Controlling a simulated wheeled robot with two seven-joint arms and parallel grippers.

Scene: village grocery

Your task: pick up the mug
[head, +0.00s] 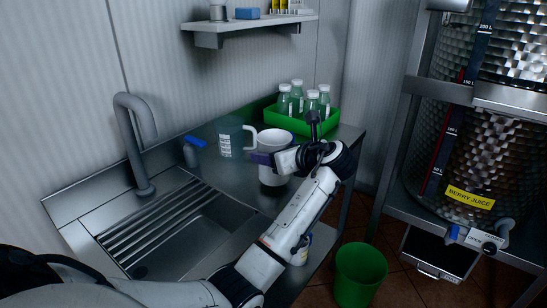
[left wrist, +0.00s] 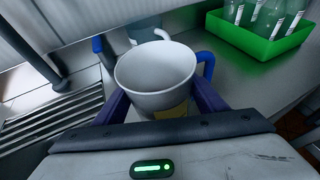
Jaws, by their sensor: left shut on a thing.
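The white mug (head: 275,139) is upright over the steel counter, right of the sink. In the left wrist view, the mug (left wrist: 154,75) shows an empty inside, a blue handle on its right and a yellowish patch low on its front. My left gripper (head: 268,158) is shut on the mug, with its purple fingers on either side of the body. I cannot tell whether the mug's base touches the counter. My right gripper is not in view.
A teal mug (head: 232,138) with a white handle stands just left. A green tray (head: 328,127) of several bottles is behind to the right. A sink with a faucet (head: 130,140) lies left. A green bin (head: 360,274) stands on the floor.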

